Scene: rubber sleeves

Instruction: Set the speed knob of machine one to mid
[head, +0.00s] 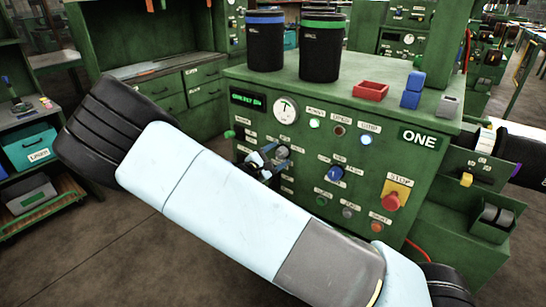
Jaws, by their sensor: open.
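Machine one is the green cabinet with the ONE sign (420,139) on its front panel (405,163). A blue knob (335,174) sits in the middle of the panel. A dark grey knob (283,152) shows further left, beside my gripper. The small labels are too blurred for me to tell which knob is the speed knob or where it points. My gripper (268,163) is open in front of the panel's left part, close to the grey knob. I cannot tell whether they touch. My arm hides the lower left of the panel.
A red stop button (391,201) on a yellow plate is at the panel's right. A gauge (286,110), a green display (248,99) and lamps line the top.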

